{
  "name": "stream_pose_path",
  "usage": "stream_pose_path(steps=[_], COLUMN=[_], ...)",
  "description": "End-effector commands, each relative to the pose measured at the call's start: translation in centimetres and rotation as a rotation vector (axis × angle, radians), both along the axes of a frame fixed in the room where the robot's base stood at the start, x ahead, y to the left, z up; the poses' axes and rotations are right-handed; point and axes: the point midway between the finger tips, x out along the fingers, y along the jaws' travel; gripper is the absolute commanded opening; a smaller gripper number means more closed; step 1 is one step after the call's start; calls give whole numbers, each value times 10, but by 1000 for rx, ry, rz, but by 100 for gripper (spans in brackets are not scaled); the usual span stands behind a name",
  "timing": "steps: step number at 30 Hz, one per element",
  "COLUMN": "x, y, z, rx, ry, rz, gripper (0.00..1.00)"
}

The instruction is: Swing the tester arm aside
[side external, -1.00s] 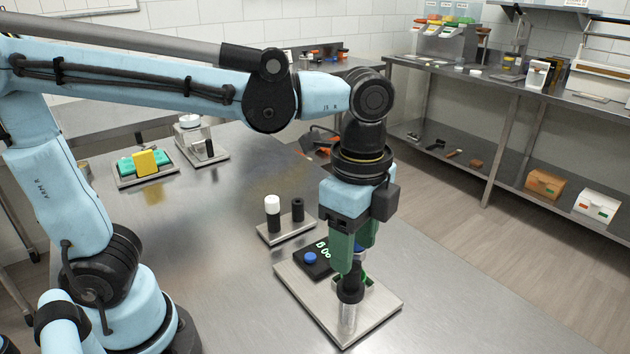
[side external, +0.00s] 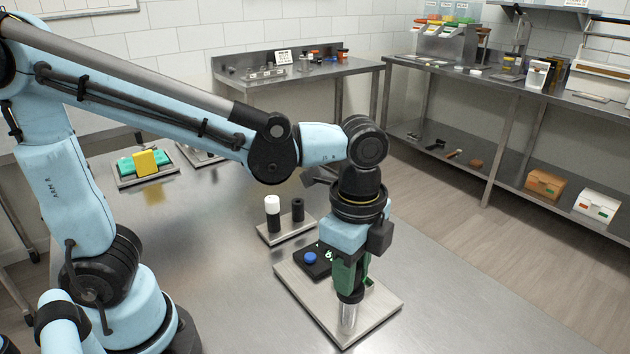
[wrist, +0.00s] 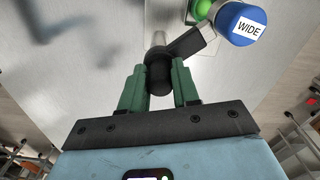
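The tester stands on a steel base plate (side external: 318,312) with a silver post (side external: 348,318). In the wrist view its black pivot hub (wrist: 159,76) lies between my fingers. The dark tester arm (wrist: 188,43) runs from the hub toward the upper right. It ends near a blue-topped piece labelled WIDE (wrist: 241,24), with a green part (wrist: 203,9) beside it. My gripper (wrist: 159,72) points down over the post, its green fingers on both sides of the hub. Whether they press on it is unclear. In the side view my gripper (side external: 348,285) hides most of the arm.
A tray with green and yellow blocks (side external: 147,163) is farther back.

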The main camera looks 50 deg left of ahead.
Motion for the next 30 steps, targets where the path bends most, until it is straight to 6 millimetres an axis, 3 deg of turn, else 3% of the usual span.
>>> stream_pose_path(steps=[1, 6, 17, 30], x=[0, 0, 0, 0], y=[0, 0, 0, 0], z=[0, 0, 0, 0], rx=[0, 0, 1, 1], ry=[0, 0, 0, 0], rz=[0, 0, 63, 412], gripper=[22, 0, 0, 0])
